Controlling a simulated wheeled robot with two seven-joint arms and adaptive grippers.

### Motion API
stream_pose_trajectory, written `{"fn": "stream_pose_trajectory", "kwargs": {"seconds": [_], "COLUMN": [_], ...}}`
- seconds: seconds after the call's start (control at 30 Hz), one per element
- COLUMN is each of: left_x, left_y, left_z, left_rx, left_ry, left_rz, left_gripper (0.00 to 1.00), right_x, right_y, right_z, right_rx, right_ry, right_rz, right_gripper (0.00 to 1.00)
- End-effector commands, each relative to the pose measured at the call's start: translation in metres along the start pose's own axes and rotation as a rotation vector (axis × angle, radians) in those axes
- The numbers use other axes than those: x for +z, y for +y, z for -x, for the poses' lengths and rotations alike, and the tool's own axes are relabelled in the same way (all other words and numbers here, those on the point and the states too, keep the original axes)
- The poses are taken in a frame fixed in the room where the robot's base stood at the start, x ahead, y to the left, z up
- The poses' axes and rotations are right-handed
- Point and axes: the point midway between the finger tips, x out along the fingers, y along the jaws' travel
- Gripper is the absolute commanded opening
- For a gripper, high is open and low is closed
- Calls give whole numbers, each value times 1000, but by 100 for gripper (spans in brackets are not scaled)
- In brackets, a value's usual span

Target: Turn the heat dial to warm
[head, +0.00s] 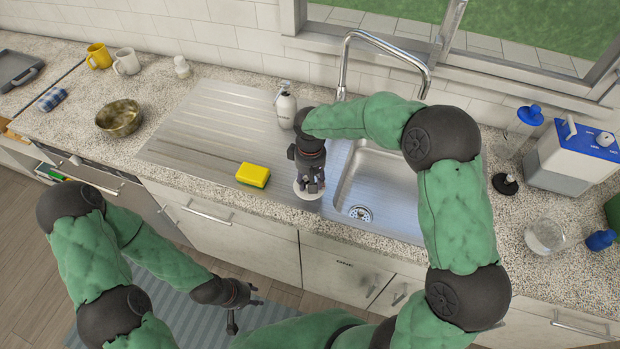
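A white box with a blue top (574,158) stands on the counter at the right. A white round knob (605,139) sits on its top; I cannot read any marking, nor tell whether this is the heat dial. My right gripper (310,186) points down over the sink's edge, far left of the box. It is at a white round item (307,194), partly hidden beneath it; I cannot tell if they touch. My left gripper (246,312) hangs low in front of the cabinets, with its fingers apart and nothing between them.
The sink basin (385,190) lies under my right arm. A yellow sponge (253,175), a soap bottle (286,105) and a tall tap (343,75) are near. A clear jar (546,234) and a black-based item (505,184) stand near the box. A bowl (119,118) is at left.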

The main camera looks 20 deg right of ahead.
Motion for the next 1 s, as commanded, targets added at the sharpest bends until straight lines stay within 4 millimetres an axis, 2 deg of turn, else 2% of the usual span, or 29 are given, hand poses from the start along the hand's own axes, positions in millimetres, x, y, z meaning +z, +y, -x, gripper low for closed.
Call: {"fn": "stream_pose_trajectory", "kwargs": {"seconds": [0.03,0.4,0.9,0.93,1.0], "left_x": [0,0,0,0,0], "left_y": [0,0,0,0,0], "left_z": [0,0,0,0,0], "left_rx": [0,0,0,0,0], "left_ry": [0,0,0,0,0], "left_rz": [0,0,0,0,0], "left_gripper": [40,40,40,40,40], "right_x": [6,6,7,7,6], "right_y": [-2,-3,-4,-4,-4], "right_z": [-4,-5,-6,-6,-6], "right_rx": [-2,-3,-4,-4,-4], "right_ry": [-18,-21,-23,-23,-23], "right_rz": [-25,-155,-169,-169,-168], "right_gripper": [12,12,12,53,67]}}
